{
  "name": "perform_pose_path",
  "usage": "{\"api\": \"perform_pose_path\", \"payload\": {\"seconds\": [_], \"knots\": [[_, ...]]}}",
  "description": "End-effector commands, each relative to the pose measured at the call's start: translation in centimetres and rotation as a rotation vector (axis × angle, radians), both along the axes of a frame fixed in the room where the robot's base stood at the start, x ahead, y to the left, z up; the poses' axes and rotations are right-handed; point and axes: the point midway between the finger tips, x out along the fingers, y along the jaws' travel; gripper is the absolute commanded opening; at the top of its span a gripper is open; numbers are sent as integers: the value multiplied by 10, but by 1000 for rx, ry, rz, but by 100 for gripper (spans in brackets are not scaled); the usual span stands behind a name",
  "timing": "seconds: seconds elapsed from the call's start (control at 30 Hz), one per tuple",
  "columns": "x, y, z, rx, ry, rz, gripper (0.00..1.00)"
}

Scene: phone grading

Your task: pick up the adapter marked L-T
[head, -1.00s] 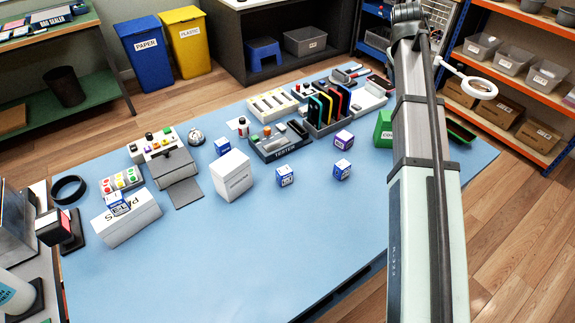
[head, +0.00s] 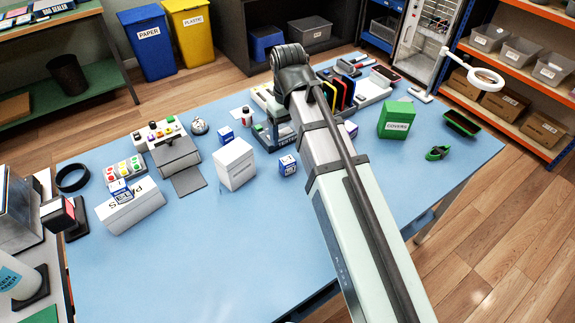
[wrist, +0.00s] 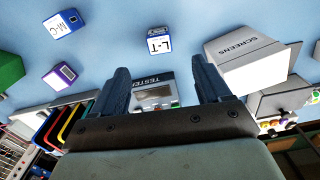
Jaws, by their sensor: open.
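The adapter marked L-T (wrist: 160,44) is a small white and blue box in the wrist view, its label facing the camera. It lies beyond my open fingertips, roughly centred between them. My gripper (wrist: 162,68) is open and nothing is held between its fingers. In the head view, a small blue and white box (head: 288,165) that matches its position stands on the blue table, right of the white SCREENS box. My arm covers much of the table to its right there, and I cannot make out the gripper's fingers clearly.
The SCREENS box (wrist: 250,50) stands close beside the adapter. The tester (wrist: 157,96) shows between my fingers. The M-C box (wrist: 63,23) and a purple-edged box (wrist: 60,76) lie left. A green COVERS box (head: 396,119) stands right. The table's front (head: 210,260) is clear.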

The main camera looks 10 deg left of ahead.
Motion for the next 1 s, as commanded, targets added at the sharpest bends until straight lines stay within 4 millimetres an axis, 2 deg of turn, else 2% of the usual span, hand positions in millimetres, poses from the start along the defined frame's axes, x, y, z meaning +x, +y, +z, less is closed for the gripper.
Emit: {"api": "perform_pose_path", "payload": {"seconds": [0.6,1.0], "knots": [[0,0,-74,0,1,0,77],[2,1,-89,1,1,0,77]]}}
